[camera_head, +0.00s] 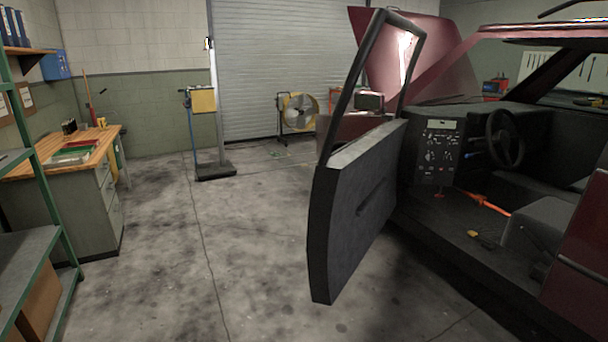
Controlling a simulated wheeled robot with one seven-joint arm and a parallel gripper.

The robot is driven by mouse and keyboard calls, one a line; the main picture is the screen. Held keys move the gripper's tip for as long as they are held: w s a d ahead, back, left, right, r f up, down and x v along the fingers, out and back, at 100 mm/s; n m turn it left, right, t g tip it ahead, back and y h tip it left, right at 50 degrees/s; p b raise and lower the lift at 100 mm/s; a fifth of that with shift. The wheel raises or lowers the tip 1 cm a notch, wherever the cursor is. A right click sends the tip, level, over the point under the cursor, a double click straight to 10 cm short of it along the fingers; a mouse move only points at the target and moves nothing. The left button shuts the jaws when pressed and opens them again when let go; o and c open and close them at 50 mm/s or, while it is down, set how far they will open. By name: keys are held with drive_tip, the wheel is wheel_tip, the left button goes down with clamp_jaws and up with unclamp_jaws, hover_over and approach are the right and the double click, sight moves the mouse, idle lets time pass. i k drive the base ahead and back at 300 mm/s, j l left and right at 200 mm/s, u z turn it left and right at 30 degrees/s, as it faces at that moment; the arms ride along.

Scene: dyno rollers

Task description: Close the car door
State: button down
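The car door (350,215) stands wide open in the middle of the view. Its dark inner panel faces me and its window frame rises above it. The car (585,240) is dark red and fills the right side, with its raised hood (440,65) behind the door. The open doorway shows the dashboard, a steering wheel (505,138) and a seat (540,235). My gripper is not in view. The door's outer face is hidden from here.
Bare concrete floor (190,260) is clear left of the door. A green metal shelf (30,240) and a wooden workbench (75,150) stand at the left. A post on a dark base (215,171) and a yellow fan (299,112) stand near the roller shutter.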

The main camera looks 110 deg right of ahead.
sight(352, 196)
drive_tip(key=z, duration=0.45)
drive_tip(key=l+z, duration=0.15)
drive_tip(key=z, duration=0.3)
drive_tip(key=l+z, duration=0.15)
drive_tip(key=z, duration=0.25)
drive_tip(key=l+z, duration=0.1)
drive_tip(key=z, duration=0.35)
drive_tip(key=l+z, duration=0.1)
drive_tip(key=z, duration=0.35)
drive_tip(key=i+l+z, duration=0.1)
drive_tip(key=l+z, duration=0.3)
drive_tip(key=i+l+z, duration=0.1)
drive_tip(key=z, duration=0.35)
drive_tip(key=i+l+z, duration=0.2)
drive_tip(key=z, duration=0.2)
drive_tip(key=l, duration=0.1)
